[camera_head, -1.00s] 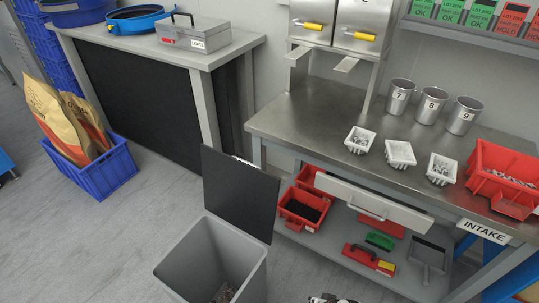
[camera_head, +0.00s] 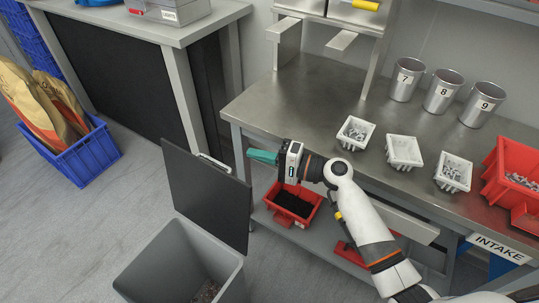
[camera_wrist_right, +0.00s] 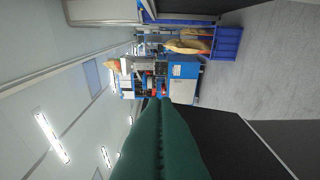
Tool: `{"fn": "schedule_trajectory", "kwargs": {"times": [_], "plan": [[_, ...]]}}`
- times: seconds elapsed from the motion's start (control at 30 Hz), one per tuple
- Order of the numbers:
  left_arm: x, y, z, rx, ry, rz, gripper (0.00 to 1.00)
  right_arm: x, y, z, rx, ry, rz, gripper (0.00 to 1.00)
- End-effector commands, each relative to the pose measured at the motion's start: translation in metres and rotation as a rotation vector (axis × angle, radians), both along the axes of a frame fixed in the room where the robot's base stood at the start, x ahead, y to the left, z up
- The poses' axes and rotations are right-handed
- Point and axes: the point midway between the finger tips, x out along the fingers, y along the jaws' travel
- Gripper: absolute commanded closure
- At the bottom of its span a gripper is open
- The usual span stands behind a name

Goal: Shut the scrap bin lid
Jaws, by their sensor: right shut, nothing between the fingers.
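The grey scrap bin (camera_head: 135,283) stands on the floor at the lower left of the head view, with some scrap inside. Its dark lid (camera_head: 207,200) stands open, nearly upright, with a pale handle (camera_head: 214,162) at its top edge. My right gripper (camera_head: 263,157) has teal fingers that are shut and empty. In the head view it shows just right of the lid's top edge, pointing left, with a visible gap to the handle. In the right wrist view the shut fingers (camera_wrist_right: 160,140) point away from the camera, beside a dark panel. My left gripper is not in view.
The steel bench (camera_head: 300,100) lies behind my right arm, with cups, white trays and a red bin (camera_head: 515,170). A red bin with dark contents (camera_head: 293,203) sits on its lower shelf. A blue crate with sacks (camera_head: 85,155) stands on the floor at left. Floor between is clear.

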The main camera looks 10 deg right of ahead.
Motion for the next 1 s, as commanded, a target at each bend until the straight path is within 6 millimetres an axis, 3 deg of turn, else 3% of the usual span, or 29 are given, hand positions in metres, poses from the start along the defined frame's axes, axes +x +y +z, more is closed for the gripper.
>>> {"fn": "schedule_trajectory", "kwargs": {"times": [0.23, 0.4, 1.0], "plan": [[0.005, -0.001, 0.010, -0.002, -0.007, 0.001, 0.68, 0.028, 0.046, 0.002, 0.000, 0.000, 0.001, 1.00], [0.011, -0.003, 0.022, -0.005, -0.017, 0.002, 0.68, 0.007, 0.062, 0.001, -0.002, 0.001, 0.000, 1.00], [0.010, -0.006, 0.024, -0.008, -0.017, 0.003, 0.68, -0.002, 0.071, -0.001, -0.005, -0.003, -0.001, 1.00]]}}
